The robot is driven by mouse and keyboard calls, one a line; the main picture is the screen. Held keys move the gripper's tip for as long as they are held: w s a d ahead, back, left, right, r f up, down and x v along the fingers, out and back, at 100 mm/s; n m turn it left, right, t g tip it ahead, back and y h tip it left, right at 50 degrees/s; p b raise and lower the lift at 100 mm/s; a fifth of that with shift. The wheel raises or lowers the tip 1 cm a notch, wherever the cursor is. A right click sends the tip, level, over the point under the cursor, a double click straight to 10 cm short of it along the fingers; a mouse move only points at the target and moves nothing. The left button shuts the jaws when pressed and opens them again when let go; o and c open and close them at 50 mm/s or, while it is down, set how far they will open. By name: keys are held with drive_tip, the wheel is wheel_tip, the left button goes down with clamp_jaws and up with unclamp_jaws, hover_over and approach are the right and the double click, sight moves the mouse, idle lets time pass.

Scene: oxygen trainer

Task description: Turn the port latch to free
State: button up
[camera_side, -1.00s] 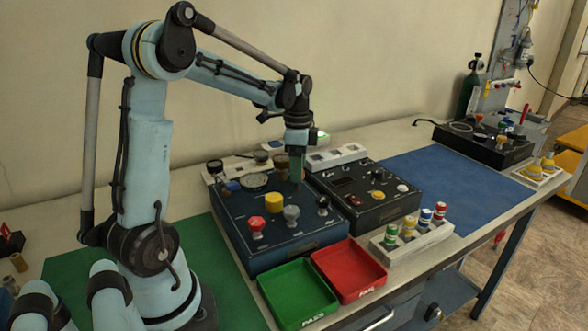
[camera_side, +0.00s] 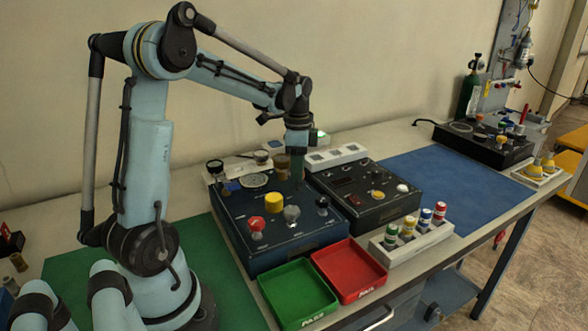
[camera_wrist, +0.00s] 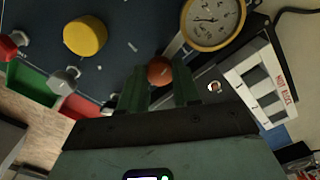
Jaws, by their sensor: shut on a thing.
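The port latch appears to be the part with the orange-red ball knob (camera_wrist: 160,70) in the wrist view. My gripper (camera_wrist: 159,86) is shut on this latch, with one green finger on each side of the knob. The lower part of the latch is hidden between the fingers. In the side view my gripper (camera_side: 298,180) points straight down at the back right of the dark blue panel box (camera_side: 285,246). The latch cannot be made out there, and its setting cannot be read.
A yellow knob (camera_side: 274,203), a red knob (camera_side: 257,225), a grey knob (camera_side: 291,214) and a black knob (camera_side: 323,203) stand on the panel. A round gauge (camera_wrist: 212,20) is close to my fingers. A black box (camera_side: 365,207) stands to the right. Green (camera_side: 298,296) and red (camera_side: 349,271) trays lie in front.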

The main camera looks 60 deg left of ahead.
drive_tip(key=n, duration=1)
drive_tip(key=shift+n, duration=0.3)
drive_tip(key=shift+d+n, duration=0.1)
drive_tip(key=shift+n, duration=1.8)
drive_tip(key=o, duration=1.1)
drive_tip(key=shift+c, duration=0.2)
drive_tip(key=shift+r, duration=0.1)
wheel_tip(320, 180, up, 12)
